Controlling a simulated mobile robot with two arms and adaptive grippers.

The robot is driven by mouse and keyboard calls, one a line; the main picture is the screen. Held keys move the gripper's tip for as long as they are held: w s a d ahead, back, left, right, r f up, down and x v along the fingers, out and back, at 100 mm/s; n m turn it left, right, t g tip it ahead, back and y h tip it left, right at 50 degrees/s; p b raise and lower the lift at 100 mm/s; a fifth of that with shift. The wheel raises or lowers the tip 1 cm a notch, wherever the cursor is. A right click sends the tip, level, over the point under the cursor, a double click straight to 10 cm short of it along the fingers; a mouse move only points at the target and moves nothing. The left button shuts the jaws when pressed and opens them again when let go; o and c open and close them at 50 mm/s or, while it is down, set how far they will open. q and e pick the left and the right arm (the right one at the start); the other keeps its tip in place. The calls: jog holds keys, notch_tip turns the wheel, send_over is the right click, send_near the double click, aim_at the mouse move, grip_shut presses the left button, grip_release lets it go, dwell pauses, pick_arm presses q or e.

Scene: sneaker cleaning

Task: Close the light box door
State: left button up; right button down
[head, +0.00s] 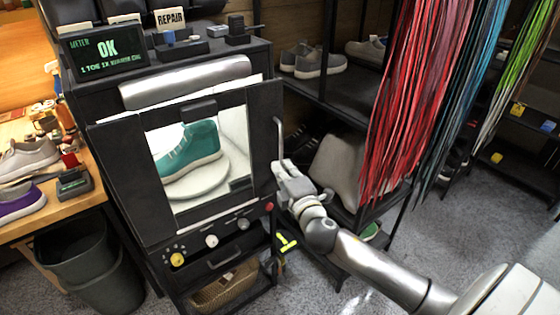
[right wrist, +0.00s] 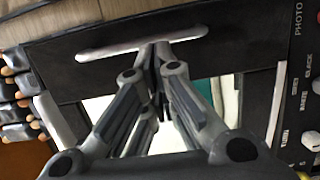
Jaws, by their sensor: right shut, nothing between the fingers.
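The light box (head: 185,85) is a dark cabinet with a bright white inside. Its door (head: 262,118) is a black frame around a clear window and appears slightly ajar, with a pale strip of the inside showing above its top edge. A thin silver handle (head: 279,140) stands upright at the door's right edge. It also shows as a long bar in the right wrist view (right wrist: 100,53). My right gripper (head: 282,166) is shut and empty, its fingertips at the door by the handle; contact is unclear. My left gripper is out of view.
A teal sneaker (head: 190,149) stands on a white turntable (head: 200,182) behind the window. Knobs (head: 211,241) and a drawer lie below the door. A rack with hanging red laces (head: 415,95) is on the right. A bin (head: 85,262) and workbench are left.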

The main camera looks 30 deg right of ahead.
jog(key=shift+x, duration=1.35)
